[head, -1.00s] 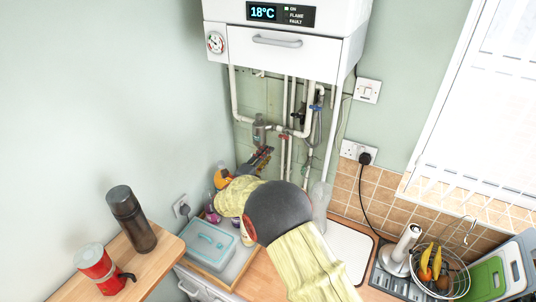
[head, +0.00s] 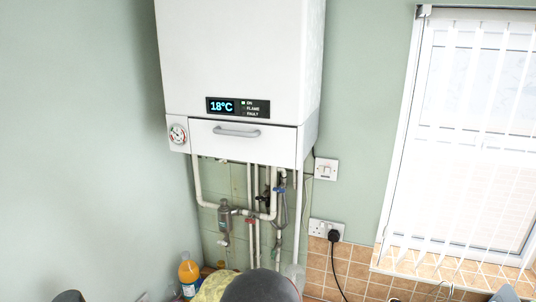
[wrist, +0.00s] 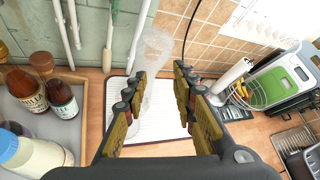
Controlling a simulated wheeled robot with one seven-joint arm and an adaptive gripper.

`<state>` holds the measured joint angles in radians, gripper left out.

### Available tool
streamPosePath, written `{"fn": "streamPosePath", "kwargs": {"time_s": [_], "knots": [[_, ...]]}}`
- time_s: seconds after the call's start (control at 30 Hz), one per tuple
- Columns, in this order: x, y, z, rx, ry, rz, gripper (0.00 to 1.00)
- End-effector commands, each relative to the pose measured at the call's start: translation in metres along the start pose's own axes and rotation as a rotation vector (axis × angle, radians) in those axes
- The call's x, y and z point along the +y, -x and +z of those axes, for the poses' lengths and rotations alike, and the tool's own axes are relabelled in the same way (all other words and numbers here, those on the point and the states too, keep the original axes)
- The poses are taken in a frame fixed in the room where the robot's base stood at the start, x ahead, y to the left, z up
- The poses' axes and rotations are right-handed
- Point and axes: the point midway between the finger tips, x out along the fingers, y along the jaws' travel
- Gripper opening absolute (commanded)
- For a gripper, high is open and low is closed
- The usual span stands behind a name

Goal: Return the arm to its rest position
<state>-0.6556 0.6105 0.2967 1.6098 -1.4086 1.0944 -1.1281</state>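My arm shows in the head view (head: 262,286) only as a dark rounded joint and a bit of yellow cover at the bottom edge. The rest of the arm is out of that view. In the wrist view my gripper (wrist: 160,88) has its two dark and yellow fingers apart, with a clear gap between them. Nothing is held. Beyond the fingertips stands a clear, see-through vessel (wrist: 155,52) by a white ribbed mat (wrist: 158,118) on the worktop. It seems apart from the fingers.
The white boiler (head: 240,70) hangs on the wall above pipes with valves (head: 262,200). In the wrist view, brown bottles (wrist: 62,103) stand in a grey tray at left. A wire fruit basket (wrist: 248,95) and green board (wrist: 283,78) stand at right. An orange bottle (head: 188,272) shows low.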

Motion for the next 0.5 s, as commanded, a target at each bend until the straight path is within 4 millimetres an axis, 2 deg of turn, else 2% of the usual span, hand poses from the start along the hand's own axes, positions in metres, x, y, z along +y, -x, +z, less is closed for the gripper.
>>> {"fn": "streamPosePath", "kwargs": {"time_s": [0.03,0.1,0.2,0.3,0.5], "knots": [[-0.024,-0.001,-0.015,0.072,-0.148,-0.030,0.27],[-0.057,0.003,-0.036,0.176,-0.373,-0.086,0.27],[-0.098,0.011,-0.062,0.294,-0.661,-0.175,0.27],[-0.132,0.023,-0.085,0.393,-0.923,-0.269,0.27],[-0.187,0.050,-0.127,0.551,-1.388,-0.458,0.27]]}}
